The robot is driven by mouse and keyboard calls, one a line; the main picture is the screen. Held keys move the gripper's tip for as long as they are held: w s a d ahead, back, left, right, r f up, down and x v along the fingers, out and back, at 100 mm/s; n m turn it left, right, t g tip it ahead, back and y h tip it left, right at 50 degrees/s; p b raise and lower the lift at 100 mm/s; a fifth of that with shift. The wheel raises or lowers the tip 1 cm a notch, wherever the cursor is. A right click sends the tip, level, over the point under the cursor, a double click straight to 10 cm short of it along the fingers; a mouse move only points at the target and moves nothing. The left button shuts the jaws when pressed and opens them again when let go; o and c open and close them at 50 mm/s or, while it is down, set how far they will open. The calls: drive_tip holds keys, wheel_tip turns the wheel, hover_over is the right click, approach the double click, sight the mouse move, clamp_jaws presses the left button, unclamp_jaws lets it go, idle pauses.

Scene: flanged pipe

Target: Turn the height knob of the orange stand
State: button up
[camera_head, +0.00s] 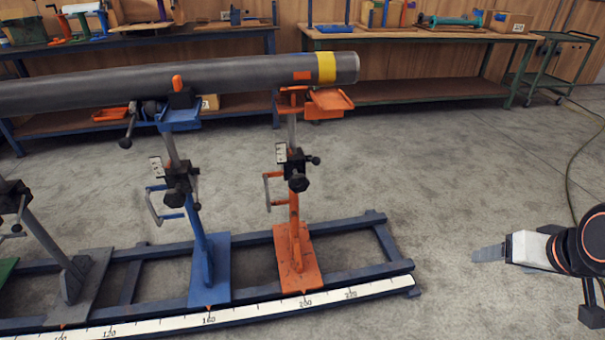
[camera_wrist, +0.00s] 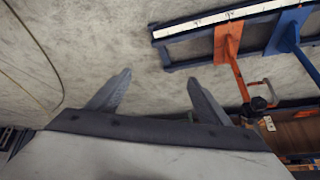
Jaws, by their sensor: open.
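The orange stand (camera_head: 295,230) stands upright on a dark blue rail frame, near the 200 mark of its scale. Its black height knob (camera_head: 298,183) sits on the dark clamp block partway up the post, with a crank handle to its left. In the wrist view the orange stand (camera_wrist: 229,45) is at the upper right, with its dark knob (camera_wrist: 259,104) at the right. My gripper (camera_head: 477,255) is at the right of the head view, well apart from the stand. In the wrist view my gripper (camera_wrist: 157,80) has its two fingers spread with nothing between them.
A long grey pipe (camera_head: 180,80) with a yellow band lies across the stands. A blue stand (camera_head: 205,250) is left of the orange one. The rail frame (camera_head: 385,240) ends right of the orange stand; bare floor lies between it and my gripper. Workbenches line the back wall.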

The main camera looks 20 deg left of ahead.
drive_tip(key=w+a+f+n+t+y, duration=0.1)
drive_tip(key=w+a+f+t+y, duration=0.1)
drive_tip(key=w+a, duration=1)
drive_tip(key=n+t+y, duration=0.2)
drive_tip(key=t+y, duration=0.4)
drive_tip(key=t, duration=0.1)
approach(297, 178)
wheel_tip(297, 178, down, 4)
drive_tip(key=s+d, duration=0.2)
drive_tip(key=x, duration=1.7)
drive_tip(key=shift+r, duration=0.35)
drive_tip(key=shift+c, duration=0.6)
drive_tip(key=c, duration=0.9)
